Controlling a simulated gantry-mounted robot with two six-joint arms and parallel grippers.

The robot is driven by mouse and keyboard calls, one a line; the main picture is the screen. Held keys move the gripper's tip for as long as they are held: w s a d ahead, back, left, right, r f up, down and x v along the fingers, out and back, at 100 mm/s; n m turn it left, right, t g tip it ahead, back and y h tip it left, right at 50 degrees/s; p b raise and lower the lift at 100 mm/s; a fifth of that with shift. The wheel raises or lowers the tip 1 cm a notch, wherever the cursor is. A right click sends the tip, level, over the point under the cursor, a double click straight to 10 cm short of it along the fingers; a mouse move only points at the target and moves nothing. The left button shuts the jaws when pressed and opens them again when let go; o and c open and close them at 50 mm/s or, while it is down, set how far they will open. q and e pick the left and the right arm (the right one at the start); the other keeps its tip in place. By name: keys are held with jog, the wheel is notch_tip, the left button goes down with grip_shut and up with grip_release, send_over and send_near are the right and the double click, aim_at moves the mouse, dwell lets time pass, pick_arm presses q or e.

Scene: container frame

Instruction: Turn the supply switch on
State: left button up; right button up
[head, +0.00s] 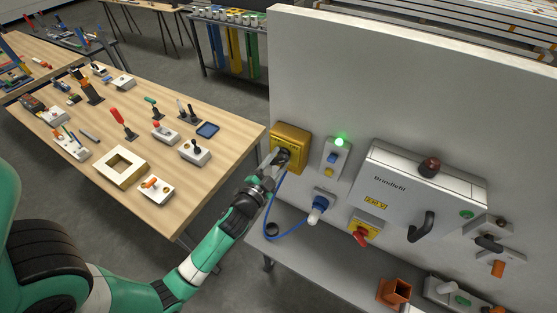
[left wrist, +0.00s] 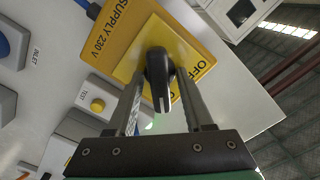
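The supply switch is a yellow box (head: 291,138) with a black rotary handle, at the left end of the upright white panel. In the left wrist view the box (left wrist: 131,27) reads "SUPPLY 230 V" and "OFF", and the black handle (left wrist: 161,75) stands out from its yellow plate. My left gripper (head: 280,158) is at the front of this box. Its fingers (left wrist: 157,70) lie on either side of the handle, very close to it. I cannot tell whether they press on it. My right gripper is not in view.
A unit with a lit green lamp (head: 340,141) is right of the switch. Below are a blue socket (head: 323,200) with a cable and a red-handled yellow switch (head: 364,232). A large grey cabinet (head: 405,190) stands further right. A wooden table (head: 225,145) with several devices is left.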

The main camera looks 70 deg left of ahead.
pick_arm(q)
jog(key=shift+o, duration=0.2)
jog(key=b+v, duration=0.4)
jog(key=v, duration=0.7)
jog(key=shift+s+d, duration=0.2)
jog(key=shift+s, duration=0.05)
